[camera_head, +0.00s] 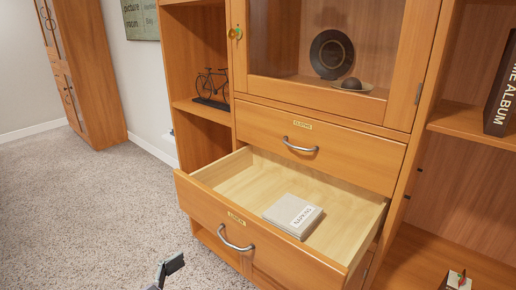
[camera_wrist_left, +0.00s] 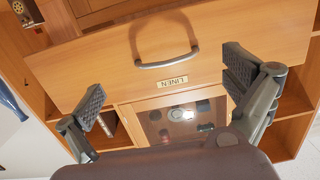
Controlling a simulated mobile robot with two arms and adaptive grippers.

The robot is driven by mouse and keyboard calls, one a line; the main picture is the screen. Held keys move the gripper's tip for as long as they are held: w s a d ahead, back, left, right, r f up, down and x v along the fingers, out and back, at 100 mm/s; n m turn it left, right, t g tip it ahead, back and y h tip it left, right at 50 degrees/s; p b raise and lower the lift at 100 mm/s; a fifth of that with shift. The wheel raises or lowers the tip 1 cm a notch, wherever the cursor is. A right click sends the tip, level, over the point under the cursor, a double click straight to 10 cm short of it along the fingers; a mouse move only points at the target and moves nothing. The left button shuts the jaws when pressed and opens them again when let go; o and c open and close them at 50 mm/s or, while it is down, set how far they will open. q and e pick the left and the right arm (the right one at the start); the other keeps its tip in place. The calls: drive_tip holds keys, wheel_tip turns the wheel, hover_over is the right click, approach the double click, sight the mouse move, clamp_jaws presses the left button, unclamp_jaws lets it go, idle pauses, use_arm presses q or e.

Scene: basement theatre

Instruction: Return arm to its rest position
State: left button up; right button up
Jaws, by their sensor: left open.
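My left gripper (camera_head: 170,268) shows only in part at the bottom edge of the head view, in front of and below the open linen drawer. In the left wrist view my left gripper (camera_wrist_left: 165,90) is open, with nothing between its two ridged finger pads. The drawer front marked LINEN (camera_head: 205,212) and its curved metal handle (camera_head: 236,239) stand apart from the gripper. In the left wrist view the handle (camera_wrist_left: 166,65) lies beyond the fingers and the label appears upside down.
The linen drawer is pulled out and holds a napkins pack (camera_head: 293,214). A shut drawer (camera_head: 330,150) is above it, under a glass-door cabinet with a dark plate (camera_head: 332,54). A bicycle model (camera_head: 211,88) is on the left shelf. The carpet (camera_head: 80,215) at left is clear.

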use_arm(q)
drive_tip(key=s+a+f+n+g+y, duration=0.1)
drive_tip(key=s+f+g+y, duration=0.25)
drive_tip(key=f, duration=0.65)
drive_tip(key=s+a+f+n+g+y, duration=0.2)
drive_tip(key=s+f, duration=0.2)
drive_tip(key=f, duration=0.6)
drive_tip(key=s+a+f+n+g+y, duration=0.1)
drive_tip(key=s+f+g+y, duration=0.2)
drive_tip(key=f, duration=0.8)
drive_tip(key=s+a+f+g+p, duration=0.1)
drive_tip(key=s+f+p, duration=0.2)
drive_tip(key=s, duration=0.6)
drive_tip(key=s+a+f+g+y+p, duration=0.1)
drive_tip(key=s+f+g+p, duration=0.1)
drive_tip(key=s+p, duration=0.6)
drive_tip(key=s+a+f+g+p, duration=0.1)
drive_tip(key=s+f+p, duration=0.4)
drive_tip(key=s, duration=0.7)
drive_tip(key=shift+s+a+n+g+p, duration=0.25)
drive_tip(key=shift+a+n+g+p, duration=0.1)
drive_tip(key=shift+p, duration=0.25)
use_arm(e)
drive_tip(key=s+d+f+g, duration=0.1)
drive_tip(key=s+d+f, duration=0.1)
drive_tip(key=s, duration=1.7)
drive_tip(key=shift+f+g, duration=0.3)
drive_tip(key=shift+f, duration=0.4)
